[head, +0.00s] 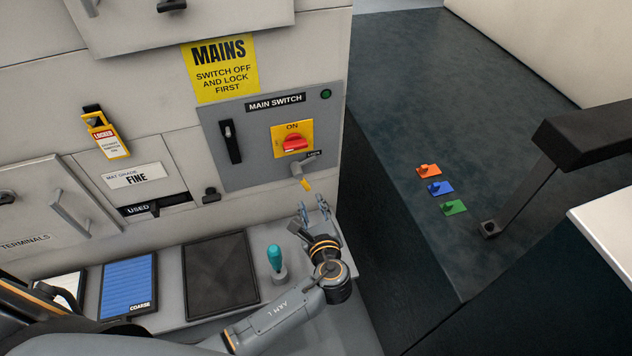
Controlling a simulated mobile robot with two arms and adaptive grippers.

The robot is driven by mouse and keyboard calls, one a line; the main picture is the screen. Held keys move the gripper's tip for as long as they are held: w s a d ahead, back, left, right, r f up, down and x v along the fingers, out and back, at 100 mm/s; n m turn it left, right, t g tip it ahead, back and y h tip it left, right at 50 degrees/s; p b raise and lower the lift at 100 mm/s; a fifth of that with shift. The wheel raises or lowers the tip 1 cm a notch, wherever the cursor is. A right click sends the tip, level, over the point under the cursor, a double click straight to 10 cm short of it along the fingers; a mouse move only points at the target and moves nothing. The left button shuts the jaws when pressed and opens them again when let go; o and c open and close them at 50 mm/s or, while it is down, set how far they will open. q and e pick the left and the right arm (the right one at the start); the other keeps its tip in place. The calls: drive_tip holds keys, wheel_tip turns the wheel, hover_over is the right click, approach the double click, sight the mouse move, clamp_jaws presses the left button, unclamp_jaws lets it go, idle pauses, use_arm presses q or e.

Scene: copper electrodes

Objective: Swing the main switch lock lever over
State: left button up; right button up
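The lock lever (303,178) sticks out at the lower right corner of the grey main switch panel (263,170), under a small LOCK label. It is a grey stub with a yellow tip that points down and to the right. The red rotary switch (295,143) sits on a yellow plate above it, under the word ON. My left gripper (313,203) is just below the lever, fingers upward and spread apart, with nothing between them. A small gap seems to separate the fingertips from the yellow tip. My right gripper is not in view.
A teal-handled tool (275,259) stands on the ledge beside my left wrist, near a dark tray (220,275) and a blue COARSE mat (128,286). A yellow-red LOCKED tag (105,135) hangs left. Orange, blue and green pieces (441,188) lie on the dark surface to the right.

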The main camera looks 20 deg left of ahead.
sight(306, 187)
use_arm(q)
drive_tip(key=b+x, duration=0.1)
drive_tip(key=x, duration=0.3)
drive_tip(key=shift+s+f+b, duration=0.1)
drive_tip(key=shift+f+b, duration=0.1)
drive_tip(key=shift+b, duration=0.2)
drive_tip(key=b+x, duration=0.2)
drive_tip(key=x, duration=0.1)
drive_tip(key=shift+w, duration=0.25)
drive_tip(key=shift+r, duration=0.1)
drive_tip(key=shift+w+a, duration=0.25)
drive_tip(key=shift+c, duration=0.6)
clamp_jaws()
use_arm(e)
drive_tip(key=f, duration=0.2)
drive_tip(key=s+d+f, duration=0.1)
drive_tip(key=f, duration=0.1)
